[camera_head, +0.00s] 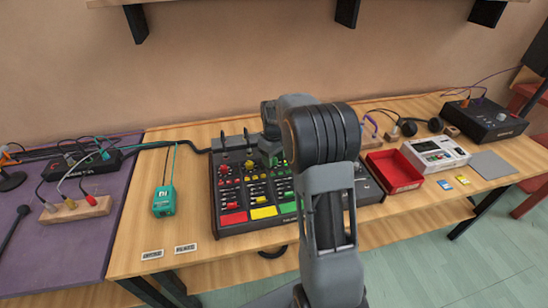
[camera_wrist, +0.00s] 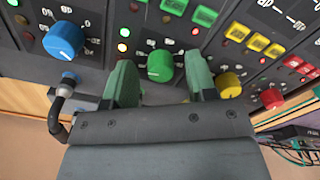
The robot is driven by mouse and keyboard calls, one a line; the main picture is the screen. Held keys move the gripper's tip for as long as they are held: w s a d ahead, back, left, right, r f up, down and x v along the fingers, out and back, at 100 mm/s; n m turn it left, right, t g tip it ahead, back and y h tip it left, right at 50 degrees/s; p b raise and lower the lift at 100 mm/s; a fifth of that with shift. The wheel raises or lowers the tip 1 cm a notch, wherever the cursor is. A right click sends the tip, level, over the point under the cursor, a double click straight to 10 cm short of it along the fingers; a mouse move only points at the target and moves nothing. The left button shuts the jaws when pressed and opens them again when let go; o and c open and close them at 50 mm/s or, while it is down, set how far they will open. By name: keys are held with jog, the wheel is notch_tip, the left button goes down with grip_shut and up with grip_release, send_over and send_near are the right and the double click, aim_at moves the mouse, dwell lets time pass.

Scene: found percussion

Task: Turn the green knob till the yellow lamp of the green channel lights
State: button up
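The green knob (camera_wrist: 160,66) is on the dark mixer (camera_wrist: 90,20), between a blue knob (camera_wrist: 63,39) and a yellow knob (camera_wrist: 228,85). My gripper (camera_wrist: 160,78) is open, with one green finger on each side of the green knob and a visible gap to each. The mixer (camera_head: 224,168) stands on the table in the head view; my arm hides part of it. Small lamps show near the knob in the wrist view: a lit green one (camera_wrist: 123,47) and a bright red one (camera_wrist: 195,31).
A red tray (camera_head: 394,172) and a white machine (camera_head: 436,153) stand right of the mixer. A teal box (camera_head: 164,201) stands left of it. A red knob (camera_wrist: 272,98) lies beyond the yellow one. A black plug with a cable (camera_wrist: 62,92) sits close to my gripper.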

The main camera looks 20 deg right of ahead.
aim_at(274, 170)
notch_tip(274, 170, up, 14)
jog(key=p, duration=0.1)
dwell(0.6)
jog(key=shift+f, duration=0.1)
dwell(0.4)
jog(key=s+a+m+t+p, duration=0.1)
jog(key=s+a, duration=0.4)
jog(key=s, duration=0.6)
jog(key=s+a+m+t+p, duration=0.2)
jog(key=s+a+p, duration=0.2)
jog(key=s, duration=0.7)
jog(key=shift+a+r+m+t, duration=0.3)
jog(key=shift+a+m, duration=0.1)
jog(key=shift+a, duration=0.55)
jog(key=shift+c, duration=0.9)
